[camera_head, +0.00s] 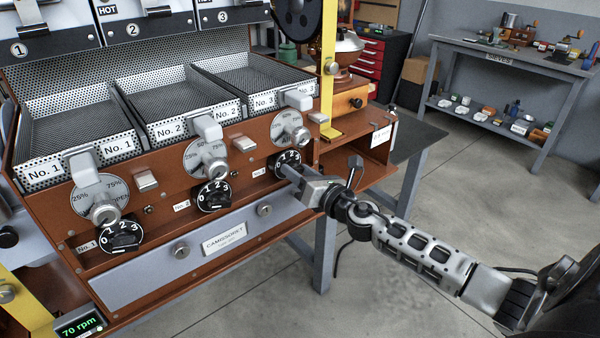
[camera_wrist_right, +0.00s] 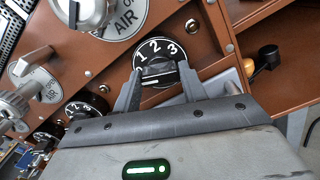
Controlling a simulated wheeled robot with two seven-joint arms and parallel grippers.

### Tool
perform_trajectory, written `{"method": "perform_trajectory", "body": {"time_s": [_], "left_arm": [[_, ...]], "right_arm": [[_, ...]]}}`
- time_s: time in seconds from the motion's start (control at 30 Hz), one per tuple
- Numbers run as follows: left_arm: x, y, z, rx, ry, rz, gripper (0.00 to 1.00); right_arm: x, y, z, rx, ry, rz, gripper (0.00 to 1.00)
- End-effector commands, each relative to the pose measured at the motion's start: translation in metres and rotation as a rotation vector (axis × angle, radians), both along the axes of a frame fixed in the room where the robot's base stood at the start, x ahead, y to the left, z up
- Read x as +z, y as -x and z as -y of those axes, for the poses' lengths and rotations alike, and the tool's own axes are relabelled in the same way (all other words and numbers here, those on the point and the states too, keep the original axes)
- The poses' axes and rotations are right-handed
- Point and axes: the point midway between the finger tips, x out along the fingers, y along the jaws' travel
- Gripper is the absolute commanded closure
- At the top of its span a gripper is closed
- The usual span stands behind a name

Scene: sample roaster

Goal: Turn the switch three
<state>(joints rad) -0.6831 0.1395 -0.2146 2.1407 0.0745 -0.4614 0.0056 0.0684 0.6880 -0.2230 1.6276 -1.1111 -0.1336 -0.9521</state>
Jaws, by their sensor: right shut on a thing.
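The switch three is a black round knob (camera_head: 287,161) with white numerals 0 to 3, at the right end of the brown roaster front. It also shows in the right wrist view (camera_wrist_right: 157,50), where its white pointer line lies between the two fingers. My right gripper (camera_head: 290,172) comes from the right and is shut on this knob, with a finger at each side (camera_wrist_right: 157,83). The gripper covers part of the dial in the head view. My left gripper is not in view.
Similar black switches No. 2 (camera_head: 213,196) and No. 1 (camera_head: 121,236) sit to the left. Grey-handled air dials (camera_head: 287,130) stick out above them. A yellow post (camera_head: 329,80) stands right of switch three. Open floor (camera_head: 440,205) lies to the right.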

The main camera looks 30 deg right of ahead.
Motion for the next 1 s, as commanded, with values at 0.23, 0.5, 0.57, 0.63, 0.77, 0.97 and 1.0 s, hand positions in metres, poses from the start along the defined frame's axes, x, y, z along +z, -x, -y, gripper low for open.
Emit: {"method": "perform_trajectory", "body": {"time_s": [0.23, 0.5, 0.57, 0.63, 0.77, 0.97, 1.0], "left_arm": [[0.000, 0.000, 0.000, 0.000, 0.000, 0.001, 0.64], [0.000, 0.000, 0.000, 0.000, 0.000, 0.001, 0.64], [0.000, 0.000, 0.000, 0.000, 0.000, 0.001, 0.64], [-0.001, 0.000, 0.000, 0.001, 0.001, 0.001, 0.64], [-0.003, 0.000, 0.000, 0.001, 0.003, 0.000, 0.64], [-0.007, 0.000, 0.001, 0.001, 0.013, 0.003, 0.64], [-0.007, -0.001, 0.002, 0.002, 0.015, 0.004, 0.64]], "right_arm": [[-0.001, 0.000, -0.001, 0.001, -0.002, -0.003, 0.36], [-0.001, 0.000, 0.000, 0.000, -0.002, -0.001, 0.36], [-0.001, 0.002, 0.000, 0.001, -0.002, -0.002, 0.36], [-0.002, 0.007, 0.000, 0.001, -0.002, -0.004, 0.36], [-0.003, 0.025, 0.001, 0.002, -0.002, -0.006, 0.36], [-0.005, 0.066, 0.004, 0.003, -0.002, -0.007, 0.36], [-0.005, 0.074, 0.005, 0.001, -0.003, -0.006, 0.36]]}}
